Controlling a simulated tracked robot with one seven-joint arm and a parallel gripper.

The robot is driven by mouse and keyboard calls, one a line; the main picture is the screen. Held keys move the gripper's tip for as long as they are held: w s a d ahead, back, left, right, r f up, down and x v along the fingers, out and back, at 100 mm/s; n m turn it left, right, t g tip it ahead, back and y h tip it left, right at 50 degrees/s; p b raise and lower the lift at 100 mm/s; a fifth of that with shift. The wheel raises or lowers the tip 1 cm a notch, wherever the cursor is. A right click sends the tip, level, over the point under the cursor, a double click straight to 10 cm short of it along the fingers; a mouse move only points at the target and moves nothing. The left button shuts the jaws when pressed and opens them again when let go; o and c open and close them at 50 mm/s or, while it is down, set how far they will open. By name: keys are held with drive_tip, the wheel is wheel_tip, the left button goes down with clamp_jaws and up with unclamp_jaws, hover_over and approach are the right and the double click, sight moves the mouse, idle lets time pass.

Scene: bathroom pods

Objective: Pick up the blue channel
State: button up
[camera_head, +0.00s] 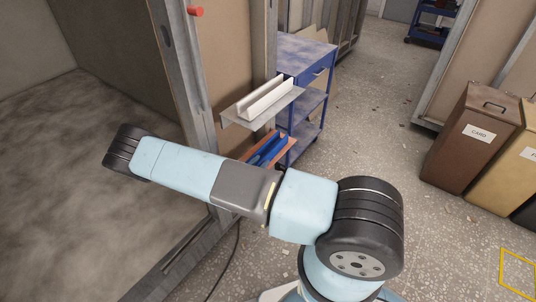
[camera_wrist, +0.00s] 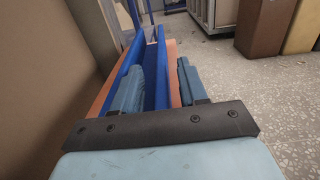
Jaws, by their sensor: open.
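The blue channel (camera_head: 268,150) lies on an orange shelf (camera_head: 287,146) in the head view, partly hidden by my arm. In the wrist view the channel (camera_wrist: 161,88) runs lengthwise away from me, with two upright walls. My gripper (camera_wrist: 159,72) is open around the channel's right wall. The left finger appears inside the channel and the right finger outside it, over the orange shelf. I cannot tell whether either finger touches the wall. My gripper is hidden in the head view.
A grey shelf (camera_head: 238,117) with a white channel (camera_head: 268,97) sits above the orange one. A blue cart (camera_head: 305,50) stands behind. A pod wall and post (camera_head: 190,75) are close at left.

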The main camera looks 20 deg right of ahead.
drive_tip(key=shift+c, duration=0.3)
clamp_jaws()
idle(0.4)
